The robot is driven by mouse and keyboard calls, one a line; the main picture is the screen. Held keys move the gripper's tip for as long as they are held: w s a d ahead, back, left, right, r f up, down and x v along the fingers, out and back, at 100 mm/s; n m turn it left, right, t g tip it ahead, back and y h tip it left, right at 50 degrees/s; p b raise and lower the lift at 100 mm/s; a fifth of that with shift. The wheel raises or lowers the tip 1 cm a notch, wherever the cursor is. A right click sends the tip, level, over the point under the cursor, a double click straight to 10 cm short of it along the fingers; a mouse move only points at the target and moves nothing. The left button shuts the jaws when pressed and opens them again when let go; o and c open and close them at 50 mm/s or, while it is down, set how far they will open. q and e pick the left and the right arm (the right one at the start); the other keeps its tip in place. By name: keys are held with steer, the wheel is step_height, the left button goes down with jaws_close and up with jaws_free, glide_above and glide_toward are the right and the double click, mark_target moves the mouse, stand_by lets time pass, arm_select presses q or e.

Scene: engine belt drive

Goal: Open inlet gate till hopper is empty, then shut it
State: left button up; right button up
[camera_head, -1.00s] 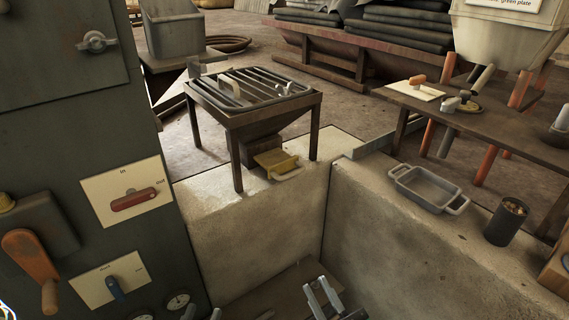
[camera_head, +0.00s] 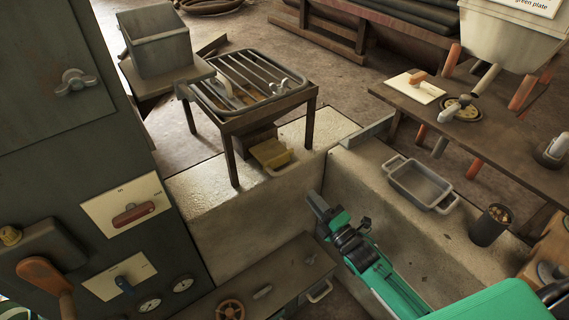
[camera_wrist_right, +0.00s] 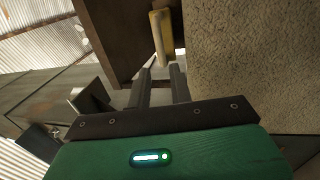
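The grilled hopper (camera_head: 262,104) stands on four dark legs in the head view. A yellow slide plate with a pale handle (camera_head: 271,153), which looks like its gate, sits under its chute. The inside of the hopper is too dark and small to judge. My right gripper (camera_head: 318,207) is in front of the concrete wall, below and right of the yellow plate and apart from it. In the right wrist view its two fingers (camera_wrist_right: 161,72) are spread, with a yellow bar (camera_wrist_right: 160,38) just beyond the tips. My left gripper is not in view.
A grey tray (camera_head: 420,183) and a dark cup (camera_head: 490,224) sit on the concrete ledge at right. A white hopper (camera_head: 509,38) stands behind the wooden table (camera_head: 475,128).

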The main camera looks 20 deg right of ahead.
mark_target(287, 169)
steer(key=x, duration=1.3)
steer(key=shift+s, duration=0.1)
jaws_close()
